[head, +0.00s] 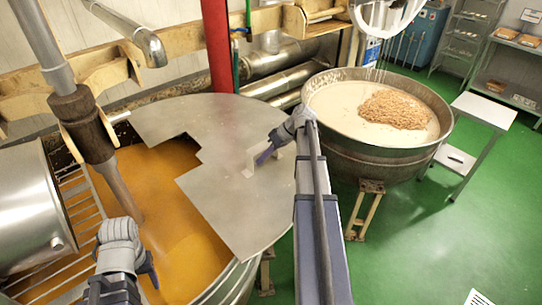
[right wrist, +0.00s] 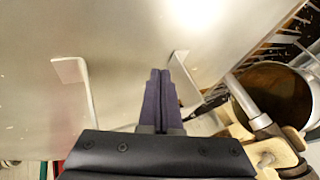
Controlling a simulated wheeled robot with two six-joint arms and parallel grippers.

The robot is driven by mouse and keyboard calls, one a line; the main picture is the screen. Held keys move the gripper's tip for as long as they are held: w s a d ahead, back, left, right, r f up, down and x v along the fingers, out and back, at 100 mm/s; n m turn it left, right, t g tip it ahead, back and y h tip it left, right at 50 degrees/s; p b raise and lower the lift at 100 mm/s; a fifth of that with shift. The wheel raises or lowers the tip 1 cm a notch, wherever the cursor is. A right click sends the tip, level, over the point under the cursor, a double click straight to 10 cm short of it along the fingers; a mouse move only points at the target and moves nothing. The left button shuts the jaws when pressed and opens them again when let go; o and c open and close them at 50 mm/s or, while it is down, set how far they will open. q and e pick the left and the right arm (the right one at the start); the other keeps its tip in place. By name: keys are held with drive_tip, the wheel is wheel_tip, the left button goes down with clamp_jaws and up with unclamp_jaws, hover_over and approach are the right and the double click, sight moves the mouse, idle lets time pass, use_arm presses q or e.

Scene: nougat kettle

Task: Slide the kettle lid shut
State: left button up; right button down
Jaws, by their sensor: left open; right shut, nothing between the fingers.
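The kettle lid (head: 232,195) is a flat grey metal sheet with a stepped cutout. It covers the right and back part of the left kettle (head: 232,283), and orange mass (head: 180,225) shows uncovered at the left and front. My right gripper (head: 263,156) is shut and empty over the lid, close to a small upright tab (head: 247,170). In the right wrist view, the shut fingers (right wrist: 158,85) lie between two bent metal tabs (right wrist: 75,75) on the lid; contact cannot be told. My left gripper (head: 149,262) is open over the orange mass, away from the lid.
A stirrer shaft (head: 115,180) enters the left kettle, beside a metal drum (head: 30,210). A red post (head: 217,45) stands behind the lid. A second kettle (head: 375,155) with pale mass and nuts stands right.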

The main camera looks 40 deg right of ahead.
drive_tip(key=shift+s+a, duration=0.1)
drive_tip(key=shift+a, duration=0.7)
